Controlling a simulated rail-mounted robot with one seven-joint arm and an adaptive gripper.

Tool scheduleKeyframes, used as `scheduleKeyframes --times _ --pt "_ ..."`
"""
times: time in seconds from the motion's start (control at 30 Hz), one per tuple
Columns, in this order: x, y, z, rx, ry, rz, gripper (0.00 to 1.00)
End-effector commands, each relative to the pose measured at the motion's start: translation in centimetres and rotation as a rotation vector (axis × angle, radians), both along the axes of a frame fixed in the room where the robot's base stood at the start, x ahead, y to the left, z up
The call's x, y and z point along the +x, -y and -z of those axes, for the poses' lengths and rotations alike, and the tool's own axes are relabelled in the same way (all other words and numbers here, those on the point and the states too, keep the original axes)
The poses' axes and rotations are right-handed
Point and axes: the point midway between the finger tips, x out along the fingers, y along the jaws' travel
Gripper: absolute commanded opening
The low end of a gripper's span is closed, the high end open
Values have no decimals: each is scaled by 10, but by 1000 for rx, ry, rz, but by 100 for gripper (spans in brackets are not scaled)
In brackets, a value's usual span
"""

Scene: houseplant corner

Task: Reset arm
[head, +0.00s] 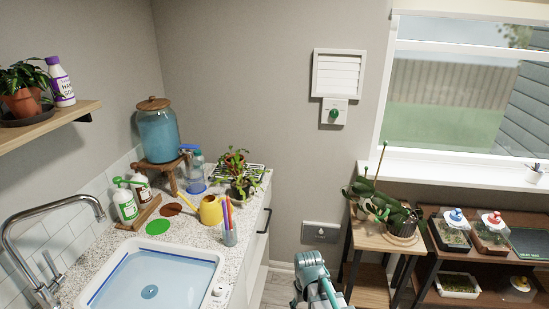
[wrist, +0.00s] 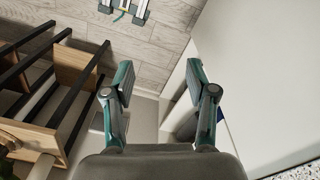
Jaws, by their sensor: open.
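My gripper (wrist: 158,85) shows in the wrist view with its two teal and grey fingers apart. Nothing is between them, and beyond them are the floor and the lower wall. In the head view my teal and white arm (head: 314,280) is folded low at the bottom, in the gap between the counter and the wooden plant stand. The fingertips cannot be made out in the head view.
The counter (head: 262,181) with the sink (head: 186,270) is at left, holding a yellow watering can (head: 211,210) and a pen cup (head: 230,236). The plant stand (head: 365,241) and a low shelf (head: 425,299) with trays are at right. The wrist view shows a white cabinet side (wrist: 255,80) close at right.

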Motion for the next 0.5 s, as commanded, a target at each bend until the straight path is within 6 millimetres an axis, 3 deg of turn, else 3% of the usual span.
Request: scheduleKeyframes --times 0.1,0.3,0.5 --pt "-20 36 26 3 -4 102 57" --pt "-48 79 58 7 -5 244 57" --pt "-79 76 98 -2 -87 240 57"
